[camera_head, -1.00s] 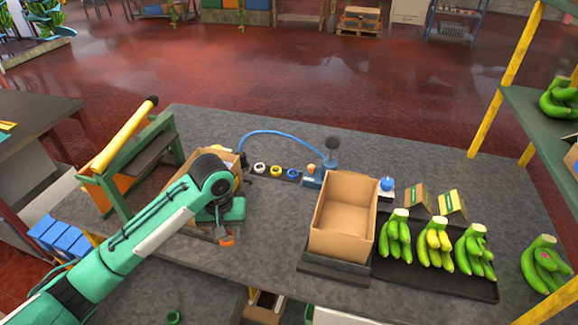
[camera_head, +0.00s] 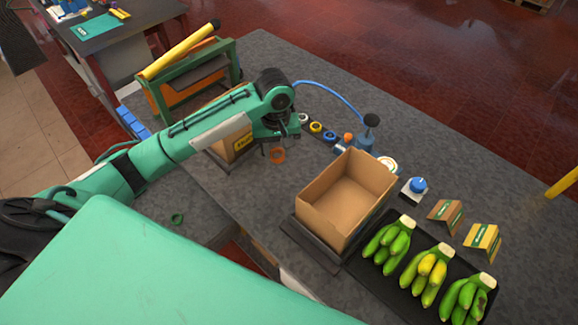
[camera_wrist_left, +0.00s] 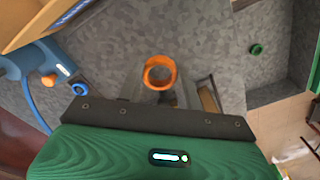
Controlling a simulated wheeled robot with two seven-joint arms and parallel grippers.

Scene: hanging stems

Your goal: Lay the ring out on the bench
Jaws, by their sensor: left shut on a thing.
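My left gripper (camera_head: 277,148) is shut on an orange ring (camera_head: 277,156) and points down, with the ring at its fingertips. The ring hangs over the grey bench (camera_head: 262,192), between a labelled carton and an open cardboard box. In the left wrist view the orange ring (camera_wrist_left: 160,72) shows at the fingertips, its hole facing the camera, with grey bench behind it. I cannot tell how high above the bench it is. My right gripper is not in view.
The open cardboard box (camera_head: 333,225) stands right of the ring. The labelled carton (camera_head: 243,142) is at left. Behind are a yellow ring (camera_head: 316,127), a blue ring (camera_head: 330,136) and a blue hose (camera_head: 335,95). Green bananas (camera_head: 388,240) lie in a tray at right. A green ring (camera_head: 178,218) lies at lower left.

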